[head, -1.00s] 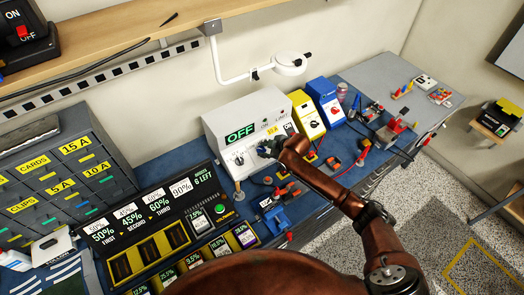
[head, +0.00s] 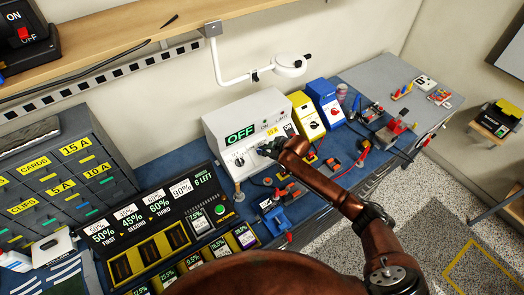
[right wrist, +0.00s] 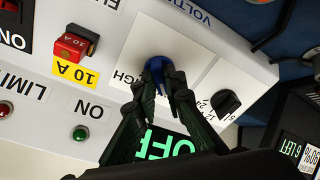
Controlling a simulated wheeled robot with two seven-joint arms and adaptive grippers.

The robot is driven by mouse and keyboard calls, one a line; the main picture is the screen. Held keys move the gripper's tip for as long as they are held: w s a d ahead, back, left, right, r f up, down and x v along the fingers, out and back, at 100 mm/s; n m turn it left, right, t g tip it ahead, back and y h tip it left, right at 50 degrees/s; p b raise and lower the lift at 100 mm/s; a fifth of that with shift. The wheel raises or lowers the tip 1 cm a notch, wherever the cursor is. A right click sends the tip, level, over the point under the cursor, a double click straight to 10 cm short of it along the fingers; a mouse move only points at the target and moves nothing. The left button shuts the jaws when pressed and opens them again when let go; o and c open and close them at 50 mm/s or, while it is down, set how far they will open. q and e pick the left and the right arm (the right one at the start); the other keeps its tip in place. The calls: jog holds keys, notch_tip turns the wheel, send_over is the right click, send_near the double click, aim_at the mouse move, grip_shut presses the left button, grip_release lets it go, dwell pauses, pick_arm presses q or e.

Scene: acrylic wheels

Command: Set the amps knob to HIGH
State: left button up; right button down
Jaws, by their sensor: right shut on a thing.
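The white charger box (head: 215,122) stands at the back of the bench, with a green OFF display (head: 240,133). My right gripper (right wrist: 163,80) is shut on a blue knob (right wrist: 154,64) on the box's front panel. In the right wrist view the panel is upside down, and the letters "GH" show beside the fingers. The fingers hide part of the knob and its other markings, so I cannot read its setting. A black knob (right wrist: 226,101) marked 12 and 24 sits beside it. In the head view the right gripper (head: 266,149) covers the blue knob.
A red 10 A fuse (right wrist: 76,43) and green light (right wrist: 80,133) are on the same panel. Yellow (head: 308,115) and blue (head: 325,101) boxes stand right of the charger. A black display rack (head: 150,220) stands in front. A white jointed arm (head: 240,78) hangs above.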

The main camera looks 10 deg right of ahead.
jog(key=shift+m+p, duration=1.5)
jog(key=shift+m+t+p, duration=0.3)
jog(key=shift+m+p, duration=0.15)
jog(key=shift+m, duration=0.25)
jog(key=shift+h, duration=0.3)
jog(key=shift+s+m+p, duration=0.1)
jog(key=shift+m+p, duration=0.5)
jog(key=shift+a+m+p, duration=0.1)
jog(key=shift+m+p, duration=1.1)
jog(key=shift+m, duration=0.2)
jog(key=shift+m+h, duration=0.3)
jog(key=shift+m, duration=0.1)
